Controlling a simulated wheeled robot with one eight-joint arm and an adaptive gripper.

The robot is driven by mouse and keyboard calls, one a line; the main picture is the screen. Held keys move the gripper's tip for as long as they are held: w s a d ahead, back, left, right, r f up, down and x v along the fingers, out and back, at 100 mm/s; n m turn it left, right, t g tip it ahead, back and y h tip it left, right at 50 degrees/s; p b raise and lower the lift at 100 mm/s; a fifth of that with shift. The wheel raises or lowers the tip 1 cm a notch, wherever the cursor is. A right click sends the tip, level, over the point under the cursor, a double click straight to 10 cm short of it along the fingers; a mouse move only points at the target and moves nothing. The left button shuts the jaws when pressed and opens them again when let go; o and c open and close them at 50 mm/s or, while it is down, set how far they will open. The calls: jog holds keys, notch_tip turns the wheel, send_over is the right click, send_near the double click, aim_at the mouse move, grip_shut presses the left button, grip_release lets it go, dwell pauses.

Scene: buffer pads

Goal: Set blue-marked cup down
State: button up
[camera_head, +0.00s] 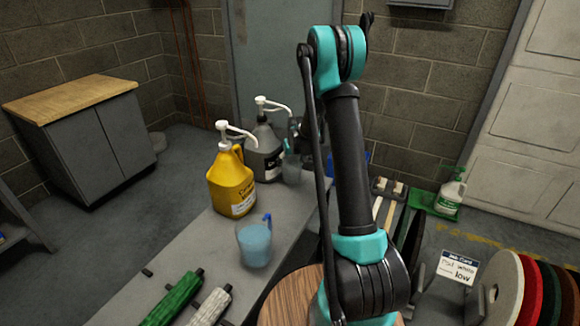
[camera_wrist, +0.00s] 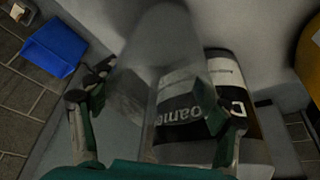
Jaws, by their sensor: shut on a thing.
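My gripper (camera_wrist: 163,100) is shut on a clear, greyish cup (camera_wrist: 155,55), with one finger on each side of it. In the head view this held cup (camera_head: 292,168) shows beside the grey pump jug, partly hidden by my gripper. I see no blue mark on the held cup. I cannot tell whether its base touches the bench. Another clear cup (camera_head: 255,246) with blue liquid and a blue piece at its rim stands on the grey bench (camera_head: 190,250), nearer the camera.
A grey pump jug (camera_head: 264,152) is close by the held cup; its label (camera_wrist: 205,112) fills much of the wrist view. A yellow pump jug (camera_head: 230,182) stands to its left. Green (camera_head: 175,300) and white (camera_head: 212,307) rollers lie at the near end. A blue bin (camera_wrist: 55,46) is at upper left.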

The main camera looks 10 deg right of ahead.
jog(key=shift+w+a+f, duration=0.1)
jog(key=shift+a+f, duration=0.05)
jog(key=shift+f, duration=0.6)
jog(key=o, duration=1.2)
jog(key=shift+f, duration=0.1)
jog(key=a+v, duration=0.1)
jog(key=v, duration=1.1)
jog(key=s+d+r+m, duration=0.1)
jog(key=s+r, duration=0.1)
jog(key=s, duration=0.8)
jog(key=s+d+r, duration=0.2)
jog(key=s+r, duration=0.1)
jog(key=s, duration=0.7)
jog(key=shift+m+h, duration=0.4)
jog(key=s+f, duration=0.1)
jog(key=s, duration=0.5)
jog(key=s+f, duration=0.1)
jog(key=s, duration=0.4)
jog(key=s+d+f, duration=0.1)
jog(key=s, duration=0.5)
jog(key=shift+s+f, duration=0.3)
jog(key=shift+f, duration=0.1)
